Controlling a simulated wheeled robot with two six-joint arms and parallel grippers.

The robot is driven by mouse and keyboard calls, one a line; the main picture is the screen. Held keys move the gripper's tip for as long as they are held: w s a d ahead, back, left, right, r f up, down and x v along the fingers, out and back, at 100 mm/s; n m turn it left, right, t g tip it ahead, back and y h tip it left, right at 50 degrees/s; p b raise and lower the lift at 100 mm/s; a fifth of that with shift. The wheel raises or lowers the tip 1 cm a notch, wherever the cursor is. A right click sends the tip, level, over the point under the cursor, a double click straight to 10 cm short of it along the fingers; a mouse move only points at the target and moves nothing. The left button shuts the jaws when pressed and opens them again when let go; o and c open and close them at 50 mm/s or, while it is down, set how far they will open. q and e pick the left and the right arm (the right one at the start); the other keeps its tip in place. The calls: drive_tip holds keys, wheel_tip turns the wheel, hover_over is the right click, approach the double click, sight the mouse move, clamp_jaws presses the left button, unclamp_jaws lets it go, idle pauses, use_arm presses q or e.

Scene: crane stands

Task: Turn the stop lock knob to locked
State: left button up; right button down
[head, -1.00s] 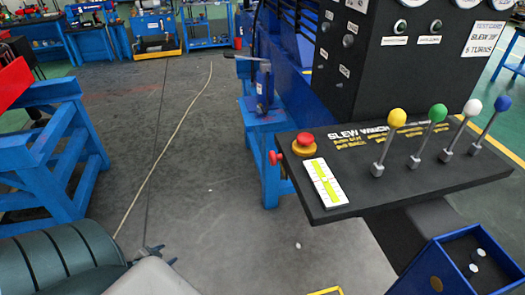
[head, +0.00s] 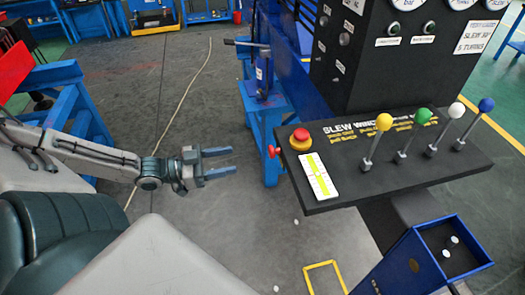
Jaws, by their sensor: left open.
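The black control console (head: 400,180) stands at the right. A small red knob (head: 274,151) sticks out from its left edge; it may be the stop lock knob, and its setting is too small to read. A red mushroom button (head: 300,136) on a yellow base sits on top, close to that edge. My left gripper (head: 233,160) reaches in from the left with its two fingers apart and empty. It points toward the red knob and is a short way left of it, not touching. My right gripper is not in view.
Levers with yellow (head: 384,121), green (head: 424,115), white and blue balls stand on the console. A white and yellow label plate (head: 319,176) lies near the button. A blue stand (head: 264,120) is behind the gripper. A blue box (head: 435,255) is at lower right.

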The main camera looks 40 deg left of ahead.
sight(269, 153)
use_arm(q)
drive_tip(key=shift+b+x, duration=5.25)
drive_tip(key=shift+b, duration=0.7)
drive_tip(key=shift+w+a, duration=0.1)
drive_tip(key=c, duration=0.9)
